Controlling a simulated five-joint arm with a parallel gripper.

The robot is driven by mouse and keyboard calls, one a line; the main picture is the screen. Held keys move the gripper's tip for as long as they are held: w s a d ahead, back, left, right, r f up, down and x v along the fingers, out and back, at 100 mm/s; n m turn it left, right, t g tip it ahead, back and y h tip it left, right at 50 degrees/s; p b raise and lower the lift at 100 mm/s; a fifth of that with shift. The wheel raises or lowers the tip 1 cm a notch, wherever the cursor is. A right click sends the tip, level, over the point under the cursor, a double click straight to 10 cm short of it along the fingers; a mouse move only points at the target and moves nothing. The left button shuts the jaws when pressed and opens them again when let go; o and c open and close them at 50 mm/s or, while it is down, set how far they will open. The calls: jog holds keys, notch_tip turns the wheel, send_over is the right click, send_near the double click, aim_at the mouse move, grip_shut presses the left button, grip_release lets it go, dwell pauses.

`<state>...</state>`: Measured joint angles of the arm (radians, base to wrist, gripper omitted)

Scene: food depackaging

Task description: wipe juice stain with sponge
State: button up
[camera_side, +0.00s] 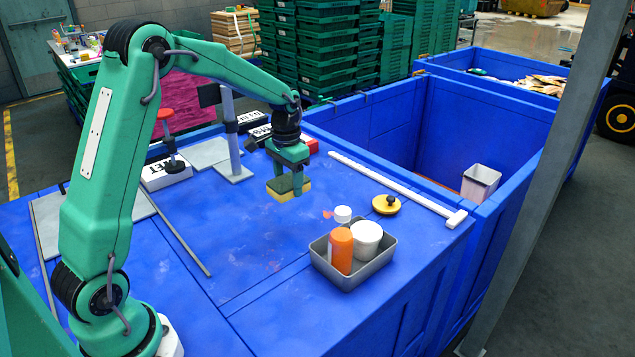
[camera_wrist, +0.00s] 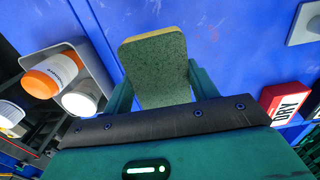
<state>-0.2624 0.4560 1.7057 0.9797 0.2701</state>
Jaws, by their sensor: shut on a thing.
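My gripper (camera_side: 288,172) is shut on a sponge (camera_side: 285,193), with a yellow layer and a dark green layer. It holds the sponge above the blue table, apart from the surface as far as I can tell. In the wrist view the sponge (camera_wrist: 156,68) shows its green face between the two fingers, with a thin yellow edge along the top.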

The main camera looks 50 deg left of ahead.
jog(key=w+f+m, duration=0.3)
jog(key=w+m, duration=0.6)
jog(key=w, duration=0.2)
jog(key=shift+d, duration=0.15)
jog(key=shift+f, duration=0.15)
